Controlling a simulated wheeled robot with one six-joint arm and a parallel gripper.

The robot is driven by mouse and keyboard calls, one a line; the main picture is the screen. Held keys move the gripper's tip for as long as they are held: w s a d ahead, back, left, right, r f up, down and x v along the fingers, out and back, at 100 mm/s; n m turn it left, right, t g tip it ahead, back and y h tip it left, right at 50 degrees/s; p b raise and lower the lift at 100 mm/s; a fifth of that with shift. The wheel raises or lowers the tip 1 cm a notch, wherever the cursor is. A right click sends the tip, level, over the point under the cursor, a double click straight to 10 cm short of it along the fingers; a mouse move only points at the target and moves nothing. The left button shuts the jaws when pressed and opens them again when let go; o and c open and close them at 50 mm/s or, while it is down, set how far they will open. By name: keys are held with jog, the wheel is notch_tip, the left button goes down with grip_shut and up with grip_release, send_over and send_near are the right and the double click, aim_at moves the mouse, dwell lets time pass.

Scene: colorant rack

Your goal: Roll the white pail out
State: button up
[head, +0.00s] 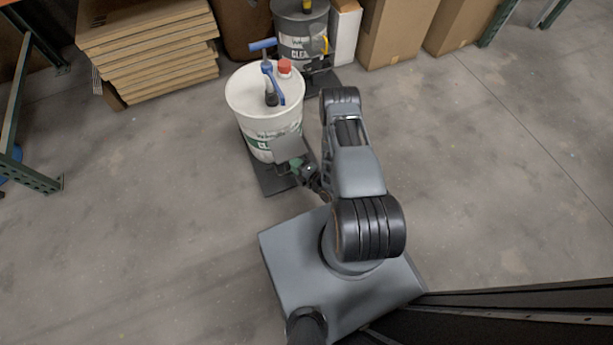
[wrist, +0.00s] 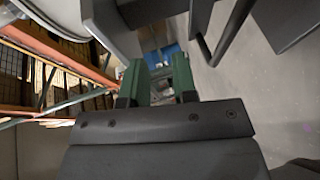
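The white pail (head: 262,112) stands upright on a dark flat base (head: 268,181) in the head view. A blue pump-like fitting (head: 270,82) and a red cap (head: 284,67) are on its lid. My gripper (head: 297,163) is low at the pail's front right side, close to it. In the wrist view the green fingers (wrist: 158,84) are apart, with a gap between them, and I see nothing clearly held. A pale curved surface at the upper left of the wrist view looks like the pail. Whether the fingers touch anything cannot be told.
A grey drum (head: 300,32) stands behind the pail on a dark base. Stacked flat cardboard (head: 150,45) lies at back left, and boxes (head: 398,30) stand at back right. A green rack post (head: 30,176) is at the left. The floor (head: 140,225) at front left is clear.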

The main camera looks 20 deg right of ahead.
jog(key=s+r+p, duration=0.3)
jog(key=s+r, duration=0.2)
jog(key=s, duration=0.5)
jog(key=shift+r, duration=0.35)
